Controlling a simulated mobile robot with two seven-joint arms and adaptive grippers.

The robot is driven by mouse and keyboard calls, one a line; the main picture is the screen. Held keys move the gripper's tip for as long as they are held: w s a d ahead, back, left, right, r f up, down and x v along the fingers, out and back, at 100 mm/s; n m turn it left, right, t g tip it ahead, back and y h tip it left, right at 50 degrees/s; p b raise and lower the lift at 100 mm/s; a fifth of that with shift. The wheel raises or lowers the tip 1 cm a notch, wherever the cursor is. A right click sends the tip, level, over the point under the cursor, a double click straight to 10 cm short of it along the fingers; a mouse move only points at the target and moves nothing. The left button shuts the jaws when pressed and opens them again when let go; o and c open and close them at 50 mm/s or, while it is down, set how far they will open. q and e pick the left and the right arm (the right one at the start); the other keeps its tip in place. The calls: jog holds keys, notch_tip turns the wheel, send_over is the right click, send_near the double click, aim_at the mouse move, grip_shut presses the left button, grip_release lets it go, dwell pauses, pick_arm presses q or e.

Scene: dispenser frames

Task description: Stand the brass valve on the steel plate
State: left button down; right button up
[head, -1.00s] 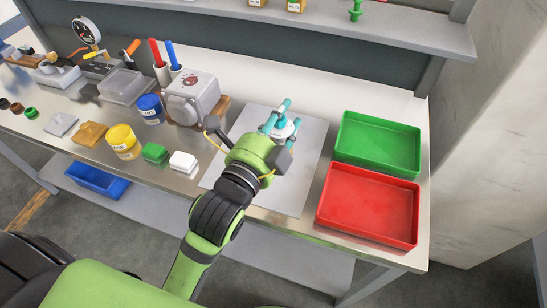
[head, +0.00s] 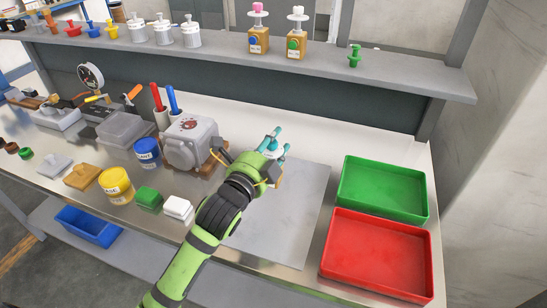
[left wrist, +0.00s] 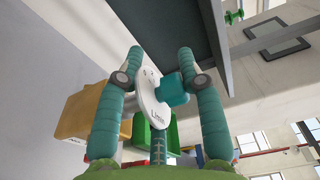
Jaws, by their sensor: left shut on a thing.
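My left gripper (head: 277,144) is shut on the brass valve (head: 279,182). In the left wrist view, a white disc (left wrist: 146,97) and a teal knob (left wrist: 171,88) show between the fingers. An ochre body (left wrist: 82,118) and a green part (left wrist: 152,135) show beyond the disc. The valve looks roughly upright. The gripper and wrist hide most of it in the head view. The steel plate (head: 285,225) is a flat grey sheet on the bench; the valve is at its far left part. I cannot tell whether its base touches the plate. My right gripper is not in view.
A green tray (head: 421,214) and a red tray (head: 420,286) stand right of the plate. A grey machine (head: 188,145) and a white block (head: 178,207) are to its left. A shelf (head: 390,72) with several dispensers runs behind. The plate's near part is clear.

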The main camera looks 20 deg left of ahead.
pick_arm(q)
jog(key=shift+f, duration=1.95)
jog(key=shift+f, duration=0.2)
jog(key=c, duration=0.8)
grip_release()
jog(key=shift+f, duration=0.1)
jog(key=shift+r, duration=0.3)
jog(key=s+a+b, duration=0.1)
jog(key=s+a, duration=0.1)
jog(key=s, duration=0.9)
jog(key=shift+s+b, duration=0.35)
jog(key=shift+s, duration=0.05)
